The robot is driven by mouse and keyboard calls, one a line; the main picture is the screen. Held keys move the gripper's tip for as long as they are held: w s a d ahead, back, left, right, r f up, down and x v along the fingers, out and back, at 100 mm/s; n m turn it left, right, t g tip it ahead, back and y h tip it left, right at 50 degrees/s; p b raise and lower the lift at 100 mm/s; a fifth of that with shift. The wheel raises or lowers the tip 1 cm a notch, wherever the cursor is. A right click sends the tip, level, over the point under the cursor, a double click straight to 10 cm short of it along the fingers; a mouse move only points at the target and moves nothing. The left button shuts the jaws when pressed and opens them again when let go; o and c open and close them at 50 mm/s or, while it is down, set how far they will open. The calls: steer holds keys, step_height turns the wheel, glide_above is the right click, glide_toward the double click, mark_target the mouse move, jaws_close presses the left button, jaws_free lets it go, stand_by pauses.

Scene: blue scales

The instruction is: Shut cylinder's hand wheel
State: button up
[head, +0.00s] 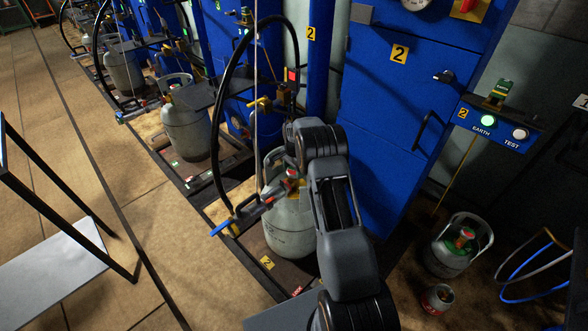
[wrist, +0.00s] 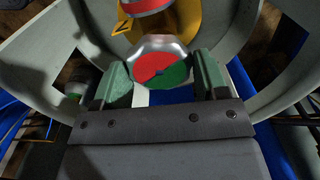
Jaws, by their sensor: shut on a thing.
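The grey gas cylinder (head: 288,232) stands on a low dark scale, partly hidden behind my arm. In the wrist view, its hand wheel (wrist: 160,62) has a silvery rim and a red and green face. My gripper (wrist: 162,70) has its two green fingers on opposite sides of the rim, shut on the wheel. The cylinder's pale collar (wrist: 52,42) curves around the wheel and fingers. A yellow piece (wrist: 188,24) and a red ring lie just beyond the wheel. In the head view my arm hides most of the grip.
A blue cabinet (head: 375,120) marked 2 stands behind. A filling handle with a blue lever (head: 222,228) and black hose (head: 225,95) is left of the cylinder. Another cylinder (head: 187,130) stands farther left; smaller ones (head: 457,250) are at right. Open floor lies left.

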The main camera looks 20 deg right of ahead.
mark_target(294, 170)
steer(key=m, duration=0.5)
steer(key=shift+m, duration=0.3)
stand_by(0.5)
steer(key=o, duration=0.9)
step_height(294, 170, up, 14)
steer(key=p, duration=0.2)
steer(key=shift+f+p, duration=0.1)
steer(key=shift+p, duration=0.2)
